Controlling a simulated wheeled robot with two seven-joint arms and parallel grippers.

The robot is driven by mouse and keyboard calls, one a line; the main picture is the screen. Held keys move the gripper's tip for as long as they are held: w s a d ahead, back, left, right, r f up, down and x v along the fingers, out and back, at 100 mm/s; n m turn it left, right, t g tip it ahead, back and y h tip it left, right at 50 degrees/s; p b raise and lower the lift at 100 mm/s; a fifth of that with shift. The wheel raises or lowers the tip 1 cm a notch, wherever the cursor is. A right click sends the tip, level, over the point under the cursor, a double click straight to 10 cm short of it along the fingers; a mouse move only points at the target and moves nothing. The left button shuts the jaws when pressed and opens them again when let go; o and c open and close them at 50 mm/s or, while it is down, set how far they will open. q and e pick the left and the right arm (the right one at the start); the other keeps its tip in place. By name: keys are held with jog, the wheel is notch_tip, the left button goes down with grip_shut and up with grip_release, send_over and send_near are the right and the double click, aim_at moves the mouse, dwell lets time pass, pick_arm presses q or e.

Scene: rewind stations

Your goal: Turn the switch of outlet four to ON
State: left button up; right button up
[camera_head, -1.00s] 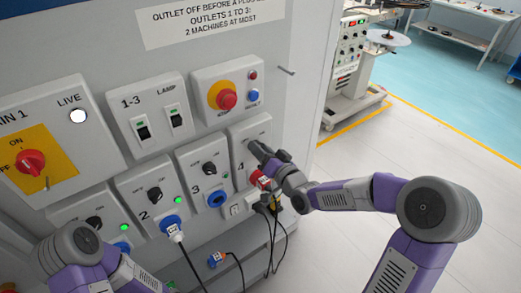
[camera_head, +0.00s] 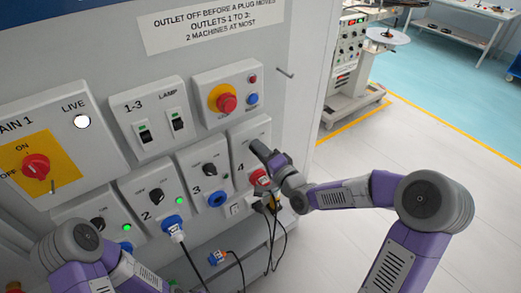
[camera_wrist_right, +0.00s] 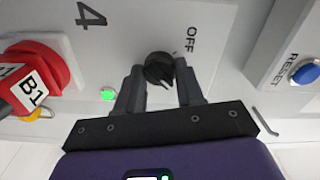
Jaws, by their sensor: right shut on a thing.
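The outlet four panel (camera_head: 240,139) is on the right of the lower row, marked 4. Its black rotary switch (camera_wrist_right: 160,68) shows in the right wrist view, with the word OFF beside it; in the head view my gripper hides it. My right gripper (camera_wrist_right: 160,84) is shut on this switch, one finger on each side. The right gripper also shows in the head view (camera_head: 262,152). I cannot tell the switch's exact pointer position. A green lamp (camera_wrist_right: 107,94) on the panel is lit. My left gripper is out of view.
A red plug labelled B1 (camera_wrist_right: 35,78) sits in outlet four, close to my gripper. Outlet three (camera_head: 204,172) is just left, with a similar black switch. A blue RESET button (camera_wrist_right: 305,73) is on a neighbouring box. Cables hang below. The floor at right is clear.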

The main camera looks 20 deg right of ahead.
dwell(0.5)
jog(key=o, duration=1)
jog(key=shift+o, duration=0.2)
jog(key=v, duration=0.7)
jog(key=shift+s+p, duration=0.3)
jog(key=shift+p, duration=0.1)
